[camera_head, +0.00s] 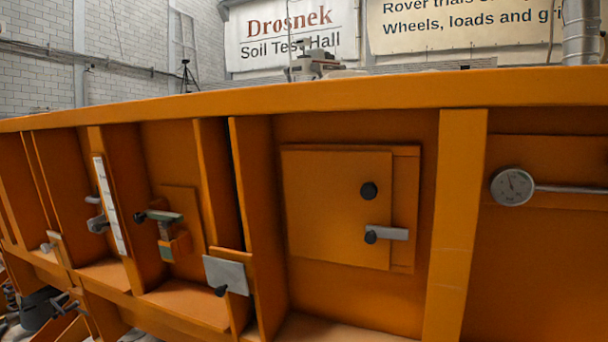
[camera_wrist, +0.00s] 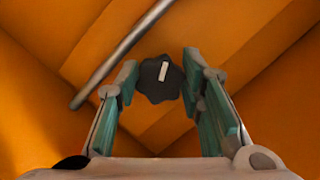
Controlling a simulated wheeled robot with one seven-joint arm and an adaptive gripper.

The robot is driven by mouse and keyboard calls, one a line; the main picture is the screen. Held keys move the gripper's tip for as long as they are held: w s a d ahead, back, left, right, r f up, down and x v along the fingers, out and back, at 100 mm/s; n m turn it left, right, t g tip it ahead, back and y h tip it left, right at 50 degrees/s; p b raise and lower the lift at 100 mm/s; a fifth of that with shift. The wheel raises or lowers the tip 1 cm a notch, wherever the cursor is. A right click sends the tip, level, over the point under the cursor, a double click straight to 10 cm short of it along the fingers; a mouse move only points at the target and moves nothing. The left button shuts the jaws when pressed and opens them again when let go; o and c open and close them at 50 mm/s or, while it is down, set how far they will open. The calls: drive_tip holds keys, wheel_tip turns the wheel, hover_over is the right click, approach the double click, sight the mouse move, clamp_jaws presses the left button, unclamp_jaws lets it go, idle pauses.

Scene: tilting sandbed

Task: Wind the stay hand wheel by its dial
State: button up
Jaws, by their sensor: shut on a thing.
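In the wrist view, a dark lobed hand wheel (camera_wrist: 160,79) with a white mark on its face sits between the teal pads of my gripper (camera_wrist: 161,77). The gripper is shut on it, one finger on each side. The white mark stands nearly upright, tilted a little to the right. I cannot make out my gripper or the gripped wheel in the head view.
A grey rod (camera_wrist: 125,50) slants past the upper left of the wheel. Another rod (camera_head: 570,189) runs right from the dial. A grey plate (camera_head: 227,274) is further left.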

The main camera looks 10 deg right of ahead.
drive_tip(key=m+b, duration=0.1)
drive_tip(key=b, duration=0.2)
drive_tip(key=shift+f, duration=0.25)
drive_tip(key=m+b, duration=0.1)
drive_tip(key=b, duration=0.2)
drive_tip(key=shift+m+t+b, duration=0.3)
drive_tip(key=shift+t, duration=0.1)
drive_tip(key=m+t+b, duration=0.1)
drive_tip(key=m+b, duration=0.3)
drive_tip(key=m, duration=0.1)
drive_tip(key=shift+y+b, duration=0.3)
drive_tip(key=shift+b, duration=0.1)
drive_tip(key=m+b, duration=0.1)
drive_tip(key=m, duration=0.2)
drive_tip(key=m+t+b, duration=0.1)
drive_tip(key=m+b, duration=0.1)
drive_tip(key=m, duration=0.2)
drive_tip(key=shift+t+h, duration=0.3)
drive_tip(key=shift+h, duration=0.1)
drive_tip(key=m+b, duration=0.1)
drive_tip(key=m, duration=0.2)
drive_tip(key=m+h+b, duration=0.1)
drive_tip(key=m, duration=0.1)
drive_tip(key=shift+m+h, duration=0.3)
drive_tip(key=shift+m, duration=0.1)
drive_tip(key=shift+m+b, duration=0.3)
drive_tip(key=o, duration=1.2)
drive_tip(key=shift+r, duration=0.1)
drive_tip(key=shift+c, duration=0.2)
